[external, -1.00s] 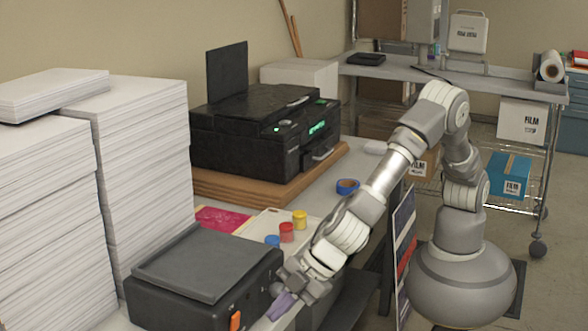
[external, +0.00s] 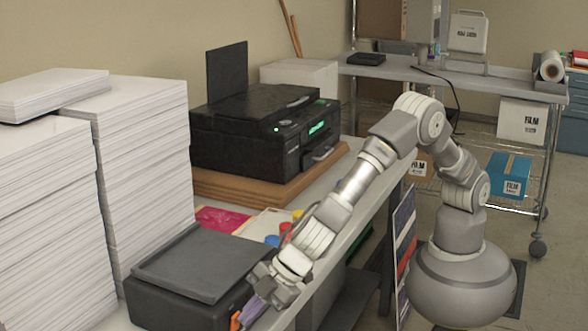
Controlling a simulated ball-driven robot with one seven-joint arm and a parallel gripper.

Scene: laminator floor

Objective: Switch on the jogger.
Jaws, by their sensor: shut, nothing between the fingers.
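The jogger (external: 190,262) is a black box with a grey tray-like top, at the bottom left of the worktable in the external view. An orange switch (external: 235,321) is on its front side, near the lower edge of the picture. My gripper (external: 250,313) is shut and empty, pointing down to the left. Its purplish fingers are right beside the orange switch and partly overlap it in this view. I cannot tell whether they touch it. My wrist hides part of the jogger's right side. The switch's position cannot be read.
Tall paper stacks (external: 130,160) stand left of the jogger. Paint pots (external: 272,240) and a pink sheet (external: 222,219) lie behind it, partly hidden by my arm. A black printer (external: 262,135) on wooden boards is further back. The worktable's edge (external: 350,222) runs beneath my arm.

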